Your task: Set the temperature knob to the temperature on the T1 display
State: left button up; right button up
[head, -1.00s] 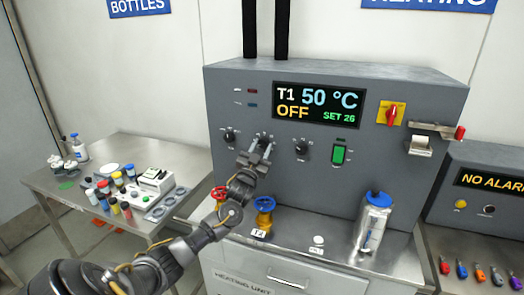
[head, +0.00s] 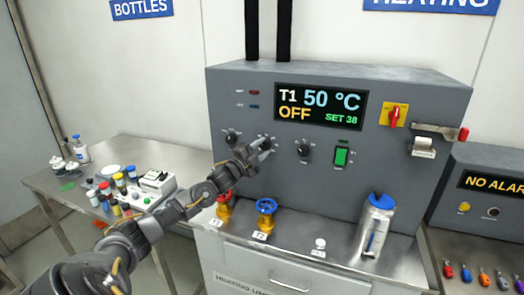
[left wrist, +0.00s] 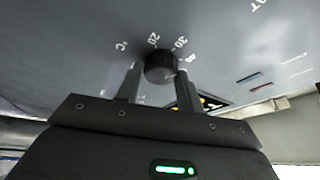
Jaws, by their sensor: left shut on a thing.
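The display (head: 320,107) on the grey heating unit reads T1 50 °C, OFF and SET 38. My left gripper (head: 262,148) is at the middle knob of the row of three, under the display's left end. In the left wrist view the black temperature knob (left wrist: 160,66) sits between the two fingers of my left gripper (left wrist: 158,84), which is shut on it. Scale marks 20, 30 and °C show around this knob. The other black knobs stand to the left (head: 232,136) and right (head: 304,149). My right gripper is not in view.
A red valve (head: 223,202) and a blue valve (head: 265,212) stand below my left arm. A silver flask with a blue cap (head: 376,222) stands to the right. A red-yellow switch (head: 394,116) and green switch (head: 341,157) are on the panel. A side table (head: 60,183) holds bottles.

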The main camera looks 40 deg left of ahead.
pick_arm(q)
jog(key=m, duration=0.2)
jog(key=m+g, duration=0.1)
jog(key=m, duration=0.1)
jog(key=m+g, duration=0.1)
jog(key=shift+a+r+m, duration=0.1)
jog(key=shift+r+m, duration=0.2)
jog(key=shift+m, duration=0.1)
jog(key=m+g, duration=0.1)
jog(key=m, duration=0.2)
jog(key=shift+r+b, duration=0.1)
jog(key=shift+b, duration=0.2)
jog(key=shift+m+g, duration=0.5)
jog(key=o, duration=1)
